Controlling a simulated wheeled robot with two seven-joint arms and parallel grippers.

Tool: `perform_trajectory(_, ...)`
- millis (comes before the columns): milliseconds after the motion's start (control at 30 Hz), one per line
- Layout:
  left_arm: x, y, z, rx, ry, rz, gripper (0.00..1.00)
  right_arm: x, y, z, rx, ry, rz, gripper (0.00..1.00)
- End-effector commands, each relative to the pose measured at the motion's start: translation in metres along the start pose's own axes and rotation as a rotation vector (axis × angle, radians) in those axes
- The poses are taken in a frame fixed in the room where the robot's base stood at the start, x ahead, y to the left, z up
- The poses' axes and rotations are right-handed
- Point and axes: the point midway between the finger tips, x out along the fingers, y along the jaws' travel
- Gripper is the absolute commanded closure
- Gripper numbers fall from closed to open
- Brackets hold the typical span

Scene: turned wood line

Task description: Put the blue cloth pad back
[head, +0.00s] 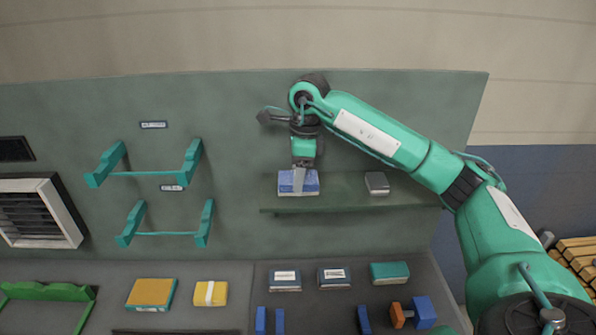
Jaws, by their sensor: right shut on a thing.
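The blue cloth pad (285,187) is a small blue block with a pale lower edge, at the left end of the green wall shelf (340,196). My right gripper (299,184) reaches down from above and is shut on the pad. The pad appears to be on or just over the shelf; I cannot tell if it touches. The gripper's finger hides part of the pad's front. My left gripper is not in view.
A grey block (377,183) stands on the shelf to the right of the pad. Two empty teal brackets (150,173) hang on the panel at the left. Several pads and blocks, including a yellow one (210,293), lie on the bench below.

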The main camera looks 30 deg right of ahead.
Motion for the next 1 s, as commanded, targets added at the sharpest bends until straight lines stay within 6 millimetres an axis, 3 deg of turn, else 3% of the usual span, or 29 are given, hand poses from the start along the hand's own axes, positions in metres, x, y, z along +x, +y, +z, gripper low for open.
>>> perform_trajectory(33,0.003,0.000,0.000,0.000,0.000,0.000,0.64,0.004,0.000,0.000,0.000,0.000,0.000,0.64)
perform_trajectory(67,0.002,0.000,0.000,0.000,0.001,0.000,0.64,0.002,0.000,0.000,0.000,0.000,0.000,0.39)
perform_trajectory(167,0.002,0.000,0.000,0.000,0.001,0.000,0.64,0.002,0.000,0.000,0.000,0.000,0.000,0.21)
perform_trajectory(600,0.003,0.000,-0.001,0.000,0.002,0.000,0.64,-0.006,-0.001,0.001,0.000,-0.002,-0.002,0.21)
perform_trajectory(900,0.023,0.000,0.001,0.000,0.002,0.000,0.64,-0.059,-0.001,0.000,0.000,-0.003,-0.004,0.21)
perform_trajectory(1000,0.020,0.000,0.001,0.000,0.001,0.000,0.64,-0.076,-0.001,0.000,0.001,-0.001,-0.004,0.21)
